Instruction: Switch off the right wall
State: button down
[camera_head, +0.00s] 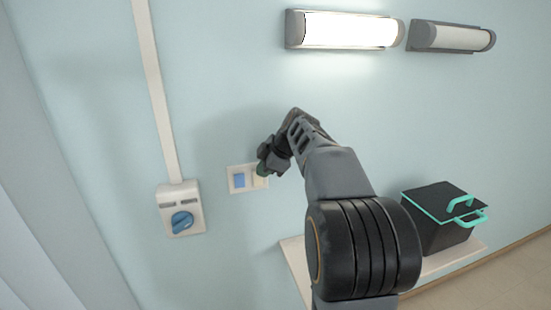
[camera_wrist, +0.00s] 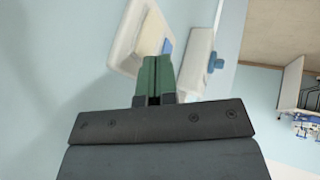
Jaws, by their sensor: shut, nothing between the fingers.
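A white wall switch plate (camera_head: 233,190) has a blue rocker (camera_head: 239,180) on its left and a pale rocker (camera_head: 260,181) on its right. My gripper (camera_head: 263,168) is shut and empty, with its green fingertips at the right side of the plate, partly covering the pale rocker. Whether they touch it I cannot tell. In the wrist view the closed green fingers (camera_wrist: 155,62) overlap the plate (camera_wrist: 130,38). Above, the left wall lamp (camera_head: 345,31) is lit and the right wall lamp (camera_head: 452,37) is dark.
A control box (camera_head: 178,192) with a blue rotary knob (camera_head: 182,222) is on the wall left of the plate, below a vertical white conduit (camera_head: 158,90). A black box with teal handles (camera_head: 437,222) stands on a shelf (camera_head: 294,262) at the lower right.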

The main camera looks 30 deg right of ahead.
jog(key=b+v, duration=0.1)
jog(key=v, duration=1)
jog(key=shift+s+a, duration=0.25)
jog(key=shift+s, duration=0.15)
